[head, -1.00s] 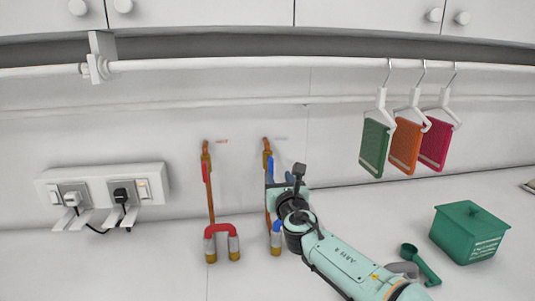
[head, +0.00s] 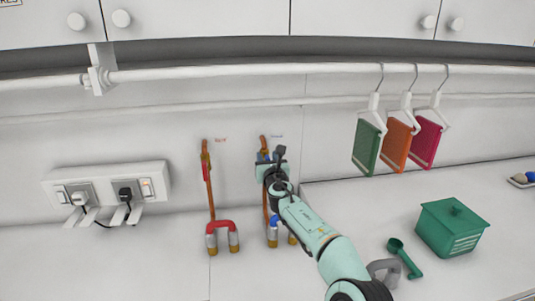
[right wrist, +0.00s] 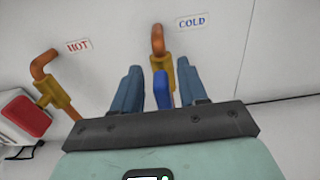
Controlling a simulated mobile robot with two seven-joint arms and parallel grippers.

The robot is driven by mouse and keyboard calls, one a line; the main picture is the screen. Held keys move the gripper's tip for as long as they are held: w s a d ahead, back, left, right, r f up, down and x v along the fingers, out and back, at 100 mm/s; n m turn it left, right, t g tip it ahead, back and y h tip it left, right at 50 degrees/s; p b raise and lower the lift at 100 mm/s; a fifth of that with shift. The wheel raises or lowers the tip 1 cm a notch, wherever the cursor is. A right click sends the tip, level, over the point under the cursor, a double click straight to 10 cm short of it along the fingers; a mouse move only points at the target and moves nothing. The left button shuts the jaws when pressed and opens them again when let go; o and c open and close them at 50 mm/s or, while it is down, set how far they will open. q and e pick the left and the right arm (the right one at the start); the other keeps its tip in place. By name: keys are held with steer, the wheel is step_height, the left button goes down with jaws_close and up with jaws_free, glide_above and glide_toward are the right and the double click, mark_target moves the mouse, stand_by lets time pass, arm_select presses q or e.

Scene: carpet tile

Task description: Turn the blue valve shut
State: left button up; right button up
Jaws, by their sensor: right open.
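The blue valve's lever (right wrist: 162,88) lies between the two fingers of my right gripper (right wrist: 157,88), with a gap on either side. The gripper is open around it. The lever sits on a brass body on the copper pipe under the COLD label (right wrist: 192,21). My left gripper is not in view.
The hot pipe with its red lever (head: 207,172) stands left of the cold pipe. A socket strip (head: 152,178) is at left. Hanging cloths (head: 396,144), a green box (head: 452,232) and a green scoop (head: 402,255) are at right.

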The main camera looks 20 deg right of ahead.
jaws_close()
